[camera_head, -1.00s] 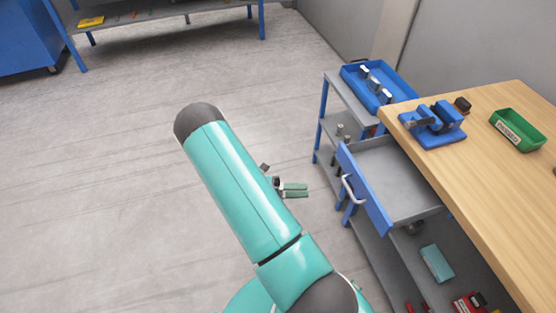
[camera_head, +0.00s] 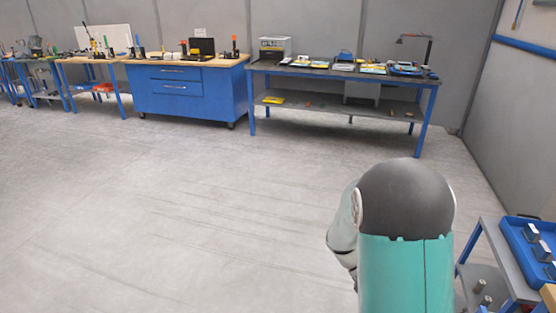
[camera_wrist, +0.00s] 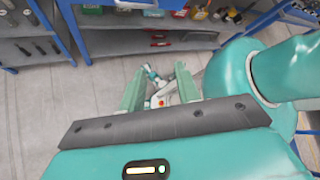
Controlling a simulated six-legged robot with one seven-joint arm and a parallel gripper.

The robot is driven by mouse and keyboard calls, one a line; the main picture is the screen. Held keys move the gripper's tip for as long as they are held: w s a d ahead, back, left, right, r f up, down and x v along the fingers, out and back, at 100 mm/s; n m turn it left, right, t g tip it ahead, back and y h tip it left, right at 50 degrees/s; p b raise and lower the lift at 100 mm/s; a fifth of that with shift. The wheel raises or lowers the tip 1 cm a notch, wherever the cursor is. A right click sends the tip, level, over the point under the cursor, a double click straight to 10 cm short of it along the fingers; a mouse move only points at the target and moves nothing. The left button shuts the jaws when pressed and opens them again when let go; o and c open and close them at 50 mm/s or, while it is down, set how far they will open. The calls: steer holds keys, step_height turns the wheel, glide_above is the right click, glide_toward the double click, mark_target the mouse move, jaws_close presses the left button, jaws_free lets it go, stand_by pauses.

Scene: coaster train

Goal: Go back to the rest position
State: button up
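My gripper (camera_wrist: 160,87) shows in the wrist view with its two green fingers apart. I see no object gripped between them. White and teal parts with a red dot show beyond the gap, and I cannot tell for sure what they are. In the head view my teal arm with its dark rounded joint rises at the lower right, and my gripper is hidden there.
A grey cart (camera_head: 489,243) with a blue tray (camera_head: 516,246) stands close to my arm's right. A blue drawer cabinet (camera_head: 190,107) and a dark-topped bench (camera_head: 310,75) line the back. The floor (camera_head: 180,210) between is clear. Shelves (camera_wrist: 145,42) show in the wrist view.

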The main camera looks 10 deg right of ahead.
steer(key=s+a+r+m+t+y, duration=0.2)
steer(key=a+r+m+t+y, duration=0.1)
steer(key=a+r+m+t, duration=0.4)
steer(key=s+a+r+m+t+y, duration=0.3)
steer(key=a+r+m+t, duration=0.4)
steer(key=r, duration=0.6)
steer(key=shift+a+r+m+t+y, duration=0.25)
steer(key=shift+a+m+t+y, duration=0.05)
steer(key=shift+a, duration=0.95)
steer(key=shift+d, duration=0.2)
